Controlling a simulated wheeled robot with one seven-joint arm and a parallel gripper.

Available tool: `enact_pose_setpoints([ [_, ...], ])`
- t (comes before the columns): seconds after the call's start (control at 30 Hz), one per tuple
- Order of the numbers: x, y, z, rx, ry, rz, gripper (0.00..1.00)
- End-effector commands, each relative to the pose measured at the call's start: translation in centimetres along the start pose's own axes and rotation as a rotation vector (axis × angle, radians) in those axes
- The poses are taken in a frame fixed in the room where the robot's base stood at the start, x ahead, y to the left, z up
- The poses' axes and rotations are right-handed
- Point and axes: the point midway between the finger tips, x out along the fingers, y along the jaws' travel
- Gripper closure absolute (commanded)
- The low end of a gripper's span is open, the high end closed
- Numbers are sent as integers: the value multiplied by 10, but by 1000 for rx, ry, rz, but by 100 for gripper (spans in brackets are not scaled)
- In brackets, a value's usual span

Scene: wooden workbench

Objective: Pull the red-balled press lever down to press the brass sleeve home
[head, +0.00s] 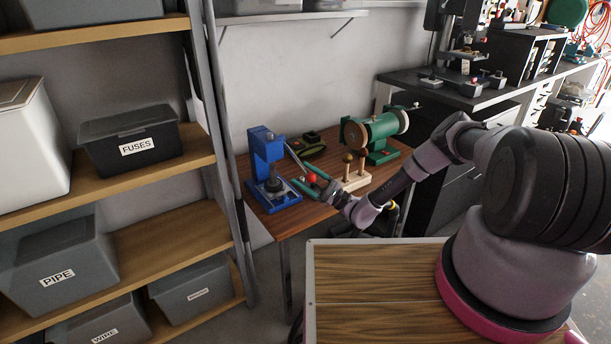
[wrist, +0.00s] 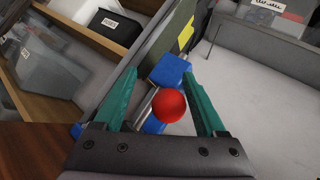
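The blue press (head: 262,155) stands at the left end of the wooden bench. Its grey lever (head: 297,158) slants down to the right and ends in a red ball (head: 311,178). The ball (wrist: 169,106) also shows in the wrist view, between the teal fingers of my gripper (wrist: 160,74). The fingers are spread, with a gap visible on each side of the ball, the smaller one on the right. In the head view my gripper (head: 303,173) reaches the lever from the right. I cannot make out the brass sleeve; a dark round part (head: 273,184) sits under the press head.
A wooden block with upright pegs (head: 352,176) stands right of my gripper, close to the arm. Shelves with labelled bins (head: 128,139) stand left of the bench (head: 292,217).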

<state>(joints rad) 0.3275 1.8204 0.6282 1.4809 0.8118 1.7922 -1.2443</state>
Motion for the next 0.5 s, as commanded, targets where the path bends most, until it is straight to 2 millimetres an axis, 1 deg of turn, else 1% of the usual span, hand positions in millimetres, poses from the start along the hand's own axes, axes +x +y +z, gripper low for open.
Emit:
enact_pose_setpoints([
  [0.17,0,-3,0,-3,0,-4,27],
  [0.27,-6,-4,-1,-4,1,-7,27],
  [0.37,-20,-5,-1,-5,2,-8,27],
  [0.5,-49,-3,-1,-5,3,-7,27],
])
